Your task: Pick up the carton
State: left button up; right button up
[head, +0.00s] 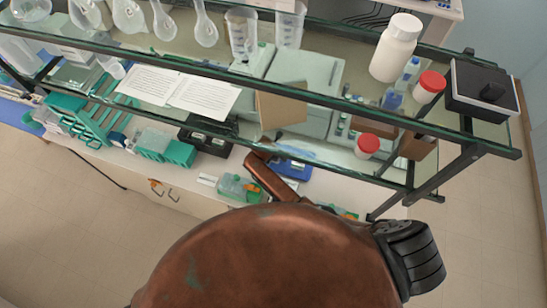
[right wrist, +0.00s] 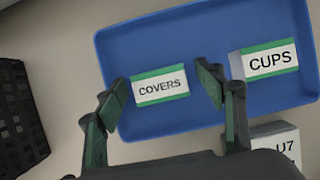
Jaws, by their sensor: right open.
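In the right wrist view a small white carton with green edges marked COVERS (right wrist: 160,87) lies in a blue tray (right wrist: 140,45). A second carton marked CUPS (right wrist: 268,60) is to its right in the same tray. My right gripper (right wrist: 164,84) is open, with one finger on each side of the COVERS carton in the picture. I cannot tell how far above it the fingers are. A third white box marked U7 (right wrist: 278,138) is partly hidden at the lower right. My left gripper is not in view.
Green racks (head: 95,125) are on the left. A black basket (right wrist: 18,120) is left of the tray.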

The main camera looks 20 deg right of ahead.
jog(key=shift+c, duration=0.7)
jog(key=c, duration=1)
jog(key=shift+r, duration=0.1)
